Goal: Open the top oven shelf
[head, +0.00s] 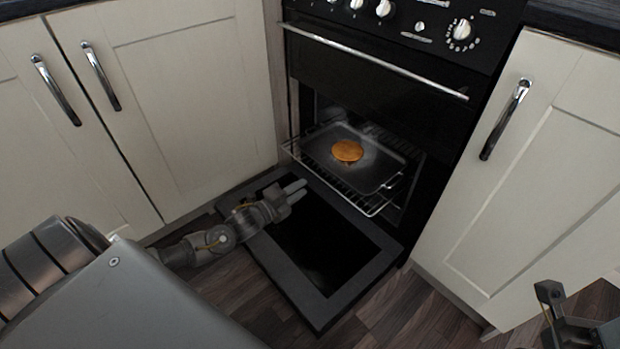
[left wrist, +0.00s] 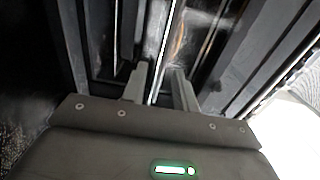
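The oven (head: 370,75) has its lower door (head: 345,262) folded down flat. Inside is a wire shelf (head: 376,208) with its front rail at the opening. My left gripper (head: 304,188) is above the open door, its fingers pointing at the shelf's front rail and seemingly just short of it. In the left wrist view its two fingers (left wrist: 160,88) stand apart, with a bright thin bar running between them; contact cannot be told. My right gripper (head: 550,292) is at the lower right, away from the oven; its fingers are unclear.
A dark tray (head: 388,168) with a round orange-brown food item (head: 347,151) sits on the shelf. A closed upper oven panel with a chrome handle (head: 375,62) is above. Cream cupboards flank the oven on the left (head: 200,90) and right (head: 540,180). Wooden floor (head: 425,318) is clear in front.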

